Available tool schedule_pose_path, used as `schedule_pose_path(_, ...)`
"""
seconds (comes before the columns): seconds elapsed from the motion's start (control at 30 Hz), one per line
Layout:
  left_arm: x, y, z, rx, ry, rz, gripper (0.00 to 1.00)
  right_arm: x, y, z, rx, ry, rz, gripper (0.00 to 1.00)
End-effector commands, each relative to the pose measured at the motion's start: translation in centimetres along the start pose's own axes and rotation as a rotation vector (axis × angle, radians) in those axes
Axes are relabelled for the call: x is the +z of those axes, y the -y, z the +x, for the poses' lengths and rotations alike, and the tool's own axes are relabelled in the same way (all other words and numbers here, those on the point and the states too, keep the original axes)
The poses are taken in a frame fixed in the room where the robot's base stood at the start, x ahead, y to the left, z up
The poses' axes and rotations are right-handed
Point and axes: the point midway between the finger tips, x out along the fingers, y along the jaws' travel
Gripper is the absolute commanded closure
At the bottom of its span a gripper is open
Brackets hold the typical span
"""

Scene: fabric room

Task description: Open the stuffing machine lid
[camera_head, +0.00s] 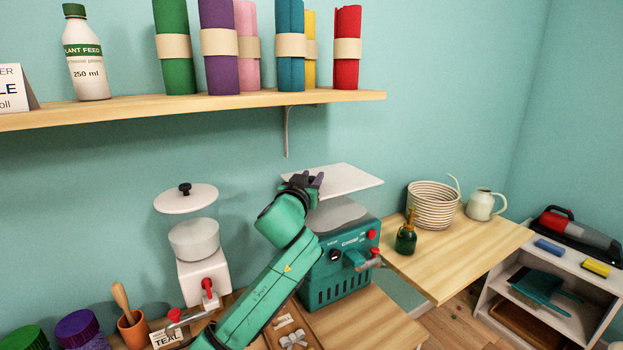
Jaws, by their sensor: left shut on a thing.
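A teal machine (343,262) with a grey top plate, a red button and a lever stands on the wooden counter. A flat white square lid (345,177) is raised above its top, apart from the grey plate. My left gripper (309,181) is shut on the left edge of this lid; its fingertips are dark and partly cover that edge. My teal left arm comes up from below and hides part of the machine's left side. My right gripper is out of view.
A white dispenser (194,254) with a round knobbed cover (186,198) above it stands at left. A shelf (240,100) with fabric rolls hangs above. A green bottle (406,236) and woven basket (433,207) stand on the right table, whose front is clear.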

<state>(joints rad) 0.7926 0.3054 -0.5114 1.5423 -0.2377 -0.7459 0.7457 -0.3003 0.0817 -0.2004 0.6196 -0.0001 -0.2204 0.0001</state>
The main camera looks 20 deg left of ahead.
Motion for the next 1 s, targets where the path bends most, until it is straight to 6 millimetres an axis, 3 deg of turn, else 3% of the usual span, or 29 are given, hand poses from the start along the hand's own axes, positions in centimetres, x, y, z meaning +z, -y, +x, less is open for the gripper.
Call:
schedule_pose_path(0.8, 0.0, 0.0, 0.0, 0.000, 0.002, 0.001, 1.00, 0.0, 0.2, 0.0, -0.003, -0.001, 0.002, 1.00)
schedule_pose_path(1.0, -1.0, -0.1, 0.1, 0.000, 0.022, 0.020, 1.00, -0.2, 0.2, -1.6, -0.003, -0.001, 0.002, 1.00)
